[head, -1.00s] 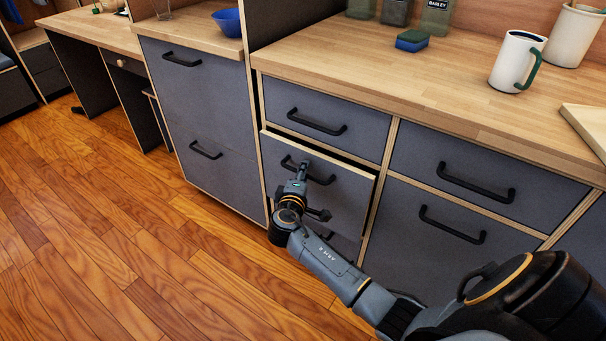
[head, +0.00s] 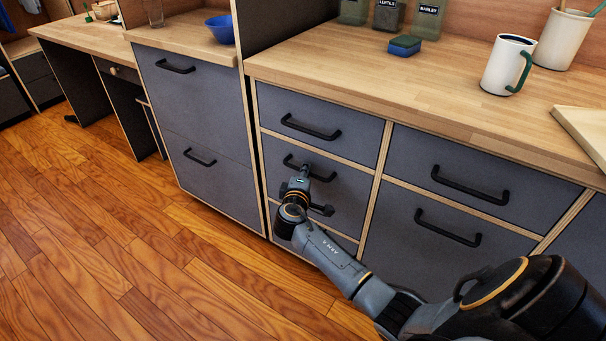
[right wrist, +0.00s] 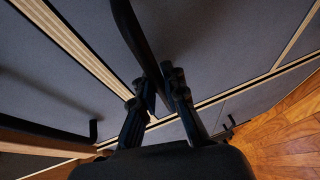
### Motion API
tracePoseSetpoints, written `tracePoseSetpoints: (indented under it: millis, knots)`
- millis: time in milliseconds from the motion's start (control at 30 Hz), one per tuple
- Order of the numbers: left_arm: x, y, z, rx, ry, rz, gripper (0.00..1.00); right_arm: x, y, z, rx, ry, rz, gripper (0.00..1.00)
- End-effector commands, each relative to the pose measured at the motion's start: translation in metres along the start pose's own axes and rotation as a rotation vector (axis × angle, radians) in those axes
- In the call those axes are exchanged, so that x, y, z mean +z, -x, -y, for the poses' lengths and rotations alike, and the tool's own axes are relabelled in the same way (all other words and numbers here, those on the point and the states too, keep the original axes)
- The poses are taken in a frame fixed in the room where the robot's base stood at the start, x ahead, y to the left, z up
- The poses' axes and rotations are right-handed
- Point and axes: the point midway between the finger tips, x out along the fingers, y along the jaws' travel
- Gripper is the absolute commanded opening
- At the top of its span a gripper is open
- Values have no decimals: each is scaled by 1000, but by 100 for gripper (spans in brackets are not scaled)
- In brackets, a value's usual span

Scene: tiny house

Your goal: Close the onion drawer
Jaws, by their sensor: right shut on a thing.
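The drawer (head: 347,192) is the grey middle one in the left column of the right-hand cabinet. Its front looks flush with the fronts around it. Its black bar handle (head: 324,178) runs across the upper part of the front. My right gripper (head: 303,174) is at this handle, with its fingers shut on it. In the right wrist view, the dark handle bar (right wrist: 138,38) runs in between the fingertips of my right gripper (right wrist: 160,92). The fingers hide part of the handle. The drawer's contents are hidden. My left gripper is not in view.
Other closed drawers flank it, one above (head: 345,118) and one to the right (head: 460,180). The wooden counter (head: 390,85) holds a white mug (head: 505,68), a sponge (head: 404,46) and jars. The wooden floor (head: 130,240) at left is clear.

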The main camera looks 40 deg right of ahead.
Motion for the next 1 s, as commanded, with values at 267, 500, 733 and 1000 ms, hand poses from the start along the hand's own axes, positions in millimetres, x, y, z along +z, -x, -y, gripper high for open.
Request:
tracePoseSetpoints:
  millis: [267,500,733,1000]
  knots:
    - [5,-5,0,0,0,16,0,2,-1,-2,4,-1,5,35]
    - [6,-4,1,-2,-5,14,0,1,2,-2,3,-1,3,35]
    - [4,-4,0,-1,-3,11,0,0,36,0,1,-3,1,35]
    - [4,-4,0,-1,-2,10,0,1,92,0,0,-2,4,35]
